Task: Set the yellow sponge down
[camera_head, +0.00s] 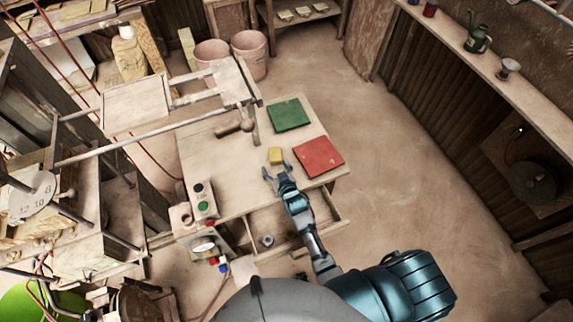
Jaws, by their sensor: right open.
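The yellow sponge (276,155) is a small block on the wooden table (215,170), just left of the red tile (319,157) and below the green tile (289,114). My right gripper (276,172) is open, its fingertips just below the sponge in the picture. From this view I cannot tell whether a finger touches the sponge. My left gripper does not show.
A wooden mallet-like tool (234,127) lies near the table's upper part. A control box (203,200) with buttons stands at the left edge. An open drawer (298,221) is below my right arm. The press frame fills the left side. Bare floor lies to the right.

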